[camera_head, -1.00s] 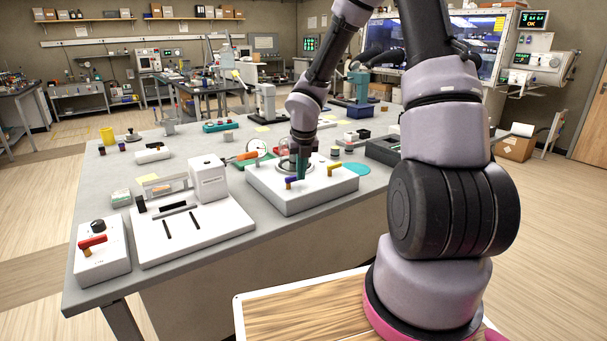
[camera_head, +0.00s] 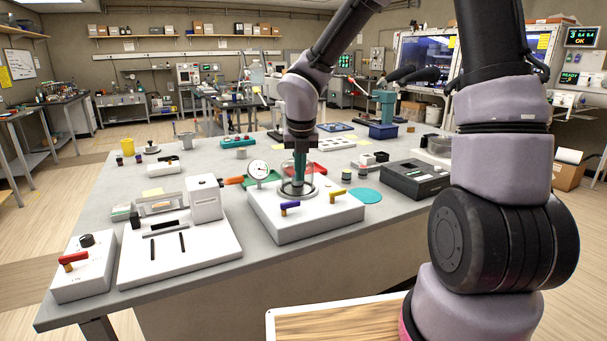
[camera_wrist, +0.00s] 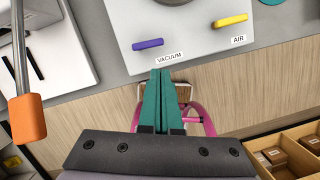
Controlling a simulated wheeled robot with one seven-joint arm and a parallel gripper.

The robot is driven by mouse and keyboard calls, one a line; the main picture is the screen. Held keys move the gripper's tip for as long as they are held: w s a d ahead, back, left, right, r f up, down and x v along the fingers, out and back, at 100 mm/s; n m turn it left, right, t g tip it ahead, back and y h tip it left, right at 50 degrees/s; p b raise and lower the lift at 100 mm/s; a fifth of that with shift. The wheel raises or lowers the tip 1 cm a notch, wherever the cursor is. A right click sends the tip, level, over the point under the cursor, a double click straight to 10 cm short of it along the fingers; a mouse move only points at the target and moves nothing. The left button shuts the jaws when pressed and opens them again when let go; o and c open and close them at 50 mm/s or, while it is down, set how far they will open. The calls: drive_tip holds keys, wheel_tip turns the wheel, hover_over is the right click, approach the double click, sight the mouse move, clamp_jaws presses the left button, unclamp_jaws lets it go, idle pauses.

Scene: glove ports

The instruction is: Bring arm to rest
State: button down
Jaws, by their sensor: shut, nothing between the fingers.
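My gripper (camera_head: 299,175) points down above the white box (camera_head: 305,222) with the glass-domed fitting (camera_head: 298,188). Its teal fingers are together and empty. In the wrist view the shut fingertips (camera_wrist: 160,73) show just below the VACUUM label. The purple lever (camera_head: 290,208) and the yellow lever (camera_head: 337,194) are on the front of the box. The purple lever (camera_wrist: 148,43) lies left of the fingertips in the wrist view, apart from them. In the head view the fingers overlap the glass dome; I cannot tell the exact gap.
A dial gauge (camera_head: 260,170) and an orange handle (camera_head: 233,181) stand left of the gripper. A white device (camera_head: 207,200) and a red-lever box (camera_head: 86,268) are farther left. A dark box (camera_head: 414,180) is to the right.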

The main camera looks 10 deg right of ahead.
drive_tip(key=s+d+r+m+t+h, duration=0.1)
drive_tip(key=s+d+r+m, duration=0.3)
drive_tip(key=d+r+m, duration=0.45)
drive_tip(key=s+d+r+m+t, duration=0.1)
drive_tip(key=s+d+r+m, duration=0.3)
drive_tip(key=m, duration=0.8)
drive_tip(key=s+d+r+m+t+y, duration=0.1)
drive_tip(key=s+r+m, duration=0.8)
drive_tip(key=m, duration=1)
drive_tip(key=shift+s+d+t+y, duration=0.35)
drive_tip(key=shift+s+t+y, duration=0.35)
drive_tip(key=shift+y, duration=0.4)
